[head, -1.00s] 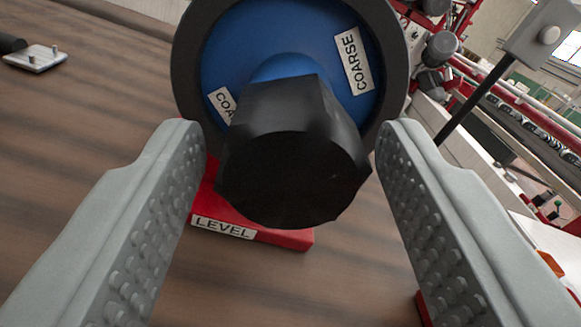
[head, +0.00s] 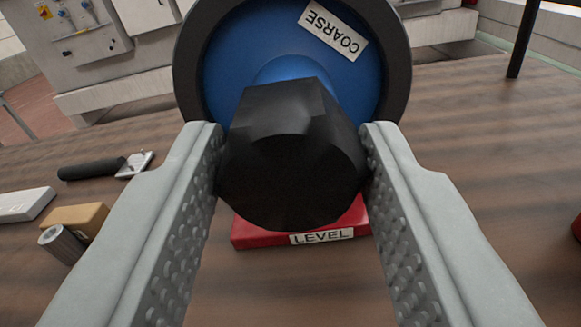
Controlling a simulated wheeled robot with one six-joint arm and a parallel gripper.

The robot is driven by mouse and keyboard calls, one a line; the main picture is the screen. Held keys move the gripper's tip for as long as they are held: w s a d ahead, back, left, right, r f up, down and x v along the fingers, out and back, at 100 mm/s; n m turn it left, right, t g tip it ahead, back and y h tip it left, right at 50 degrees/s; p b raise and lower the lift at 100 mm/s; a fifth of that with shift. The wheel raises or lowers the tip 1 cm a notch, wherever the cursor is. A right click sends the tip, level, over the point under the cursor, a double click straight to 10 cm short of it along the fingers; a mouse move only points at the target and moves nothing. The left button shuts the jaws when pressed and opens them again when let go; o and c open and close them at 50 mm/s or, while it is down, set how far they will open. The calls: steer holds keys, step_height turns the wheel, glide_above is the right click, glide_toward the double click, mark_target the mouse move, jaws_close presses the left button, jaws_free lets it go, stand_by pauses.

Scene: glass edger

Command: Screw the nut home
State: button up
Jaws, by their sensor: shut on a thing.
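The black nut (head: 290,165) is a large faceted knob in the middle of the head view. It sits in front of a blue wheel face (head: 235,65) with a dark rim and a label reading COARSE. My gripper (head: 292,165) has its two grey studded fingers on either side of the nut, closed on it. The nut hides the wheel's centre, so I cannot see how far it is from the wheel face. A red block (head: 255,235) labelled LEVEL lies below, behind the nut, on the wooden bench.
On the bench (head: 480,170) at left lie a black-handled tool (head: 92,169), a pale bar (head: 25,204), a tan block (head: 78,220) and a grey cylinder (head: 62,244). A dark post (head: 523,40) stands at upper right. The bench right of the gripper is mostly clear.

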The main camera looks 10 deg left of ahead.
steer(key=m, duration=0.6)
steer(key=o, duration=1.2)
steer(key=shift+s, duration=0.1)
steer(key=shift+s, duration=2.9)
